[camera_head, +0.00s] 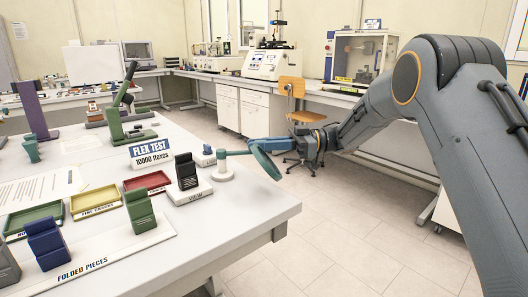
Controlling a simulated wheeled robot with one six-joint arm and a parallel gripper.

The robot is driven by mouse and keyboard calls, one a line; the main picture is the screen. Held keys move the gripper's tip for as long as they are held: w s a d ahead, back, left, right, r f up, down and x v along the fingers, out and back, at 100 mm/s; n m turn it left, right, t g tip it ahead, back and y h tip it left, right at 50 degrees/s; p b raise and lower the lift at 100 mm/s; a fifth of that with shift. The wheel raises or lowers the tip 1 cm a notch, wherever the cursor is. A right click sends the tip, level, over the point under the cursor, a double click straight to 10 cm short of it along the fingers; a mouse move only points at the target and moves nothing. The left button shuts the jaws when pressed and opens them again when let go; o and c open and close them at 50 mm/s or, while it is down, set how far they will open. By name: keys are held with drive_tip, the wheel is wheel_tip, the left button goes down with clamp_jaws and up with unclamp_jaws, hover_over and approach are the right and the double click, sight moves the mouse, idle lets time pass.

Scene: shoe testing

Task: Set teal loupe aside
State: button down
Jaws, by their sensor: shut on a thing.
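The teal loupe (267,162) is at the right edge of the white table. Its round head is tilted, seen nearly edge-on, and hangs out past the table edge. A thin teal arm runs left from the head to a short post on a round white base (222,175), which stands on the table. My gripper (258,143) reaches in from the right with blue fingers and is shut on the loupe near the top of its head. The exact contact is too small to make out.
The white table (205,228) holds a FLEX TEST sign (151,153), a dark sample on a VIEW block (187,172), red (147,182), yellow and green trays, and a FOLDED PIECES board (105,255). An orange chair (292,88) stands behind my gripper. The front right tabletop is clear.

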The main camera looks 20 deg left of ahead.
drive_tip(key=shift+w+a+r+n+g, duration=0.2)
drive_tip(key=shift+n+g, duration=0.1)
drive_tip(key=shift+g, duration=0.1)
drive_tip(key=c, duration=1.8)
unclamp_jaws()
drive_tip(key=shift+a+f, duration=0.1)
drive_tip(key=shift+c, duration=0.2)
drive_tip(key=b+v, duration=0.1)
drive_tip(key=v, duration=0.7)
